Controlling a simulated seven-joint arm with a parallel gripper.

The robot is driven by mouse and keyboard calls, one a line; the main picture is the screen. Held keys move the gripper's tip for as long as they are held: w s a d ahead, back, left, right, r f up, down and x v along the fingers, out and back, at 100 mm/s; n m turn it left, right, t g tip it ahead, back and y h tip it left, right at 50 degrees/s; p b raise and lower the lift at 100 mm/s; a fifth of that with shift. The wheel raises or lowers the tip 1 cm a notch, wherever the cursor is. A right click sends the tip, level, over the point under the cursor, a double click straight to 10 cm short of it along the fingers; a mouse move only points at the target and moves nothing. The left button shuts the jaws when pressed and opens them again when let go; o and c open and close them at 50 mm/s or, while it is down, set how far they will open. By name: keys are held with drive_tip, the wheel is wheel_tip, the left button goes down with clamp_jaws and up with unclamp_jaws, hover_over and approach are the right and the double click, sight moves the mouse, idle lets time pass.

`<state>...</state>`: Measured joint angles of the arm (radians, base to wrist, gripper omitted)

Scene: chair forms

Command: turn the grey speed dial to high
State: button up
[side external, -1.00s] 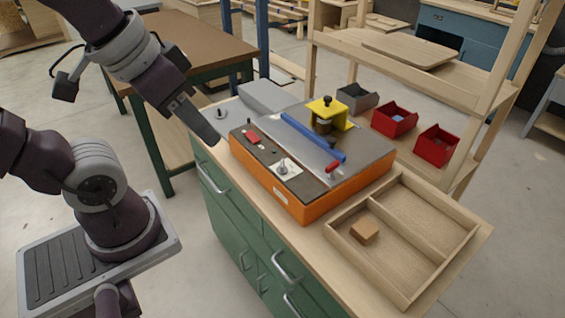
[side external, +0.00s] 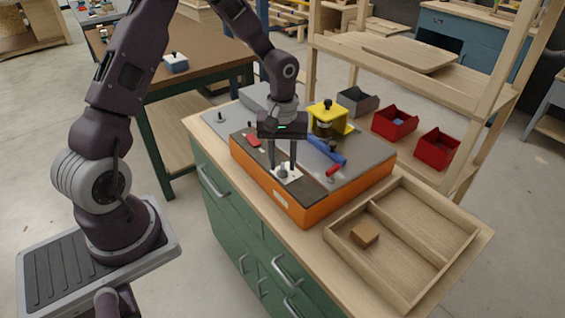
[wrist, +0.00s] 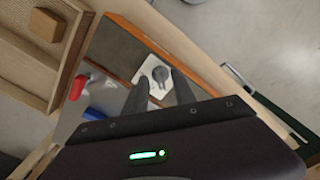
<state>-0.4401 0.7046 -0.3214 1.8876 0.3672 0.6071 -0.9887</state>
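The grey speed dial (side external: 283,173) sits on a white plate (side external: 293,177) on the dark top of the orange machine, near its front edge. In the wrist view the dial (wrist: 163,75) is a round grey knob with a pointer, on the white plate (wrist: 146,70). My gripper (side external: 282,168) points down over the dial with its fingers apart. In the wrist view its fingertips (wrist: 162,86) lie to either side of the dial, with nothing clamped between them. I cannot tell whether a finger touches the dial. The plate's markings are too small to read.
The orange machine (side external: 310,209) also bears a blue bar (side external: 327,151), a yellow guard (side external: 326,113), a red-handled lever (side external: 334,170) and a red switch (side external: 253,140). A wooden tray (side external: 425,215) with a small block (side external: 365,233) is at right. Red bins (side external: 436,148) stand behind.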

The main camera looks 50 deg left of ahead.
drive_tip(key=shift+f, duration=0.5)
clamp_jaws()
